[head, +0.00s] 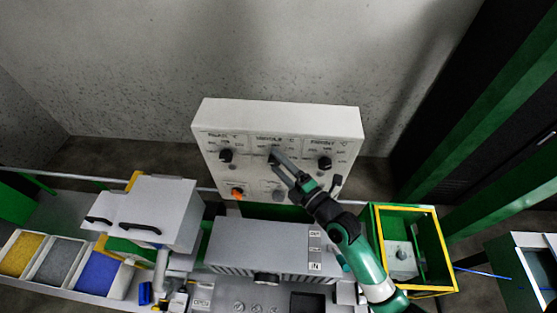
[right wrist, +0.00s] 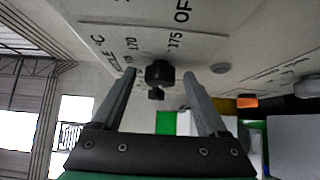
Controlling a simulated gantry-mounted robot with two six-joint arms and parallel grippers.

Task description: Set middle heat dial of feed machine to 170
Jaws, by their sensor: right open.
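The white control panel (head: 240,114) of the feed machine carries three black heat dials in a row. The middle dial (head: 273,154) is partly covered by my right gripper (head: 279,161) in the head view. In the right wrist view, a black dial (right wrist: 158,73) sits between the spread fingertips of my right gripper (right wrist: 160,77), with a gap on each side. The printed marks 170, 175 and OFF show beside it. I cannot tell which mark the dial points at. My left gripper is not in view.
The left dial (head: 226,155) and right dial (head: 324,163) flank the middle one. Below are an orange knob (head: 237,191) and a dark lever (head: 337,183). A grey ribbed box (head: 262,243) stands in front of the panel. A yellow-edged green box (head: 430,290) is at right.

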